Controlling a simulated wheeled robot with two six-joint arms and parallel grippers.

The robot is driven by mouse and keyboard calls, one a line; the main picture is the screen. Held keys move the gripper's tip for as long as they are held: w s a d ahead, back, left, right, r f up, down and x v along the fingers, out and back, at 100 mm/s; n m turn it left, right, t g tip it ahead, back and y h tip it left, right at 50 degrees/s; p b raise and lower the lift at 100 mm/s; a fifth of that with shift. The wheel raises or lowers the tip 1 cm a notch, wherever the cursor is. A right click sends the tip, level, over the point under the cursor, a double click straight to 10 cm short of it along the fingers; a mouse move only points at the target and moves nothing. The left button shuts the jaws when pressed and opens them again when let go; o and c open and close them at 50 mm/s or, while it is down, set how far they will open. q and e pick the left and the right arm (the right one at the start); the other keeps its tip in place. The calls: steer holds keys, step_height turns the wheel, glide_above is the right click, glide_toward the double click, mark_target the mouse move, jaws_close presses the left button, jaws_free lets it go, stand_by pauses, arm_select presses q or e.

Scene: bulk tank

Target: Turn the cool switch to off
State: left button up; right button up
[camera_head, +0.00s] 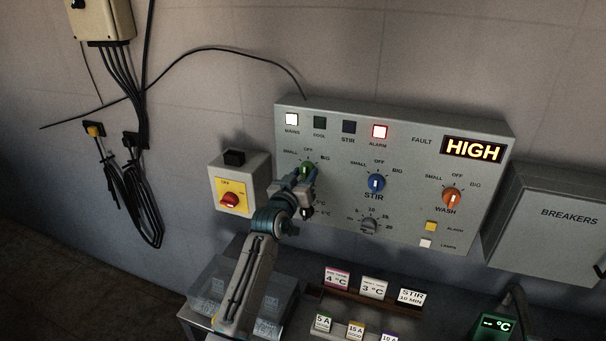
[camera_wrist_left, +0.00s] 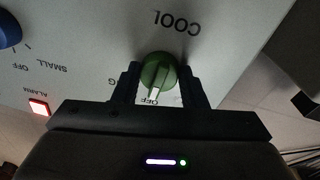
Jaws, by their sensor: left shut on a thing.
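The cool switch is a green knob (camera_head: 306,168) at the left of the grey control panel (camera_head: 420,215). It also shows upside down in the left wrist view (camera_wrist_left: 157,72), under the COOL label. Its white pointer is toward the OFF mark, which is partly covered. My left gripper (camera_wrist_left: 158,78) is shut on the green knob, one finger on each side. In the head view the left gripper (camera_head: 300,182) hides the lower part of the knob and its label. The right gripper is not in view.
A blue STIR knob (camera_head: 376,183), an orange WASH knob (camera_head: 451,197) and a grey dial (camera_head: 369,225) share the panel. A red-handled switch box (camera_head: 240,182) stands close left. The MAINS and ALARM lamps (camera_head: 380,131) are lit; the COOL lamp (camera_head: 320,123) is dark.

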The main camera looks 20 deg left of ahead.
arm_select(q)
steer(key=shift+n, duration=0.3)
steer(key=o, duration=1)
steer(key=s+a+b, duration=0.1)
steer(key=s+b, duration=0.2)
steer(key=s, duration=0.7)
steer(key=shift+s+f+b, duration=0.35)
steer(key=shift+s+b, duration=0.05)
